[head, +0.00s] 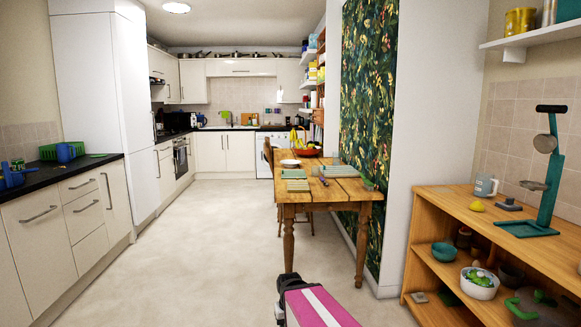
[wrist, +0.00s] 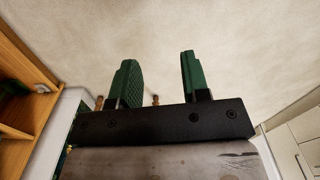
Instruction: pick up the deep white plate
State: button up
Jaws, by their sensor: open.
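A white plate (head: 290,163) lies on the wooden table (head: 335,192), toward its far left side; it is small in the head view and its depth is hard to tell. My gripper (wrist: 157,62) shows in the wrist view with its two green fingers apart and nothing between them. In the head view, part of my pink and white arm shows at the bottom centre, in front of the table and well short of the plate. The plate is not seen in the wrist view.
A wooden shelf unit (head: 427,257) at right holds a white bowl (head: 480,287) of green items. Floor (head: 205,240) left of the table is clear.

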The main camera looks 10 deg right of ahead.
aim_at(289, 162)
jog(key=i+j+u, duration=0.15)
jog(key=i+u, duration=0.15)
jog(key=i, duration=0.15)
jog(key=i+u, duration=0.3)
jog(key=i, duration=0.15)
jog(key=i+j, duration=0.1)
jog(key=i, duration=0.55)
jog(key=i+j, duration=0.15)
jog(key=i, duration=0.45)
jog(key=i+j, duration=0.1)
jog(key=i, duration=0.55)
jog(key=i+l+z, duration=0.1)
jog(key=i+z, duration=0.25)
jog(key=i, duration=0.25)
jog(key=i+z, duration=0.35)
jog(key=i, duration=0.25)
jog(key=i+j+z, duration=0.2)
jog(key=i+z, duration=0.15)
jog(key=i, duration=0.25)
